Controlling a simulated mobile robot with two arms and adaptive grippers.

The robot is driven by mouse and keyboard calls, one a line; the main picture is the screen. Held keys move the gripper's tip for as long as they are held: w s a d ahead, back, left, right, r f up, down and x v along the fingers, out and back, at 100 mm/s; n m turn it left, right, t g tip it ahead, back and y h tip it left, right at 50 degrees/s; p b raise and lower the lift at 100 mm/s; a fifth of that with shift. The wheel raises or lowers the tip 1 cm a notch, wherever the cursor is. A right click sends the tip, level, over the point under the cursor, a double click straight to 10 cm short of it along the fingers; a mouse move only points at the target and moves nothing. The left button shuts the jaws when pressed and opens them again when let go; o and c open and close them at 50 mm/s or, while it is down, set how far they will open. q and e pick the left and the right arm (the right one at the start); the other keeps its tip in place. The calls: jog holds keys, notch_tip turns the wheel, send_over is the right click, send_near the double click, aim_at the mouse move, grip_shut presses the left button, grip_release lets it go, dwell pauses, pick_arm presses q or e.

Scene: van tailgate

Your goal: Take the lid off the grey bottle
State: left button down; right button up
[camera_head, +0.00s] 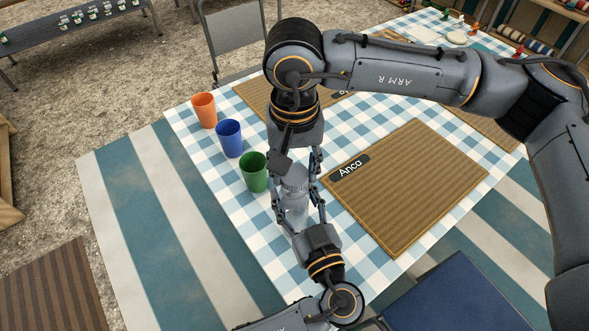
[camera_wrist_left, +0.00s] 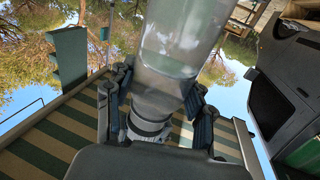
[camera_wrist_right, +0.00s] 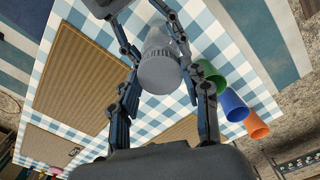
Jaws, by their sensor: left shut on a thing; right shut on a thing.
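The grey bottle (camera_head: 297,207) is held upright above the table's near left part, its body partly see-through. Its ribbed grey lid (camera_wrist_right: 158,73) is at the bottle's top, and I see no clear gap between them. My left gripper (camera_head: 303,211) comes from the near side and is shut on the bottle's body. In the left wrist view the bottle's body (camera_wrist_left: 182,38) shows large and the lid (camera_wrist_left: 150,124) is partly hidden by my gripper.
Green (camera_head: 254,172), blue (camera_head: 229,138) and orange (camera_head: 204,109) cups stand in a row along the left table edge. A brown mat (camera_head: 410,190) labelled Anca lies right of the bottle. A chair (camera_head: 235,35) stands behind the checked table (camera_head: 240,228).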

aim_at(294, 174)
jog(key=shift+r, duration=0.2)
jog(key=shift+r, duration=1.9)
pick_arm(q)
jog(key=shift+c, duration=2.1)
grip_release()
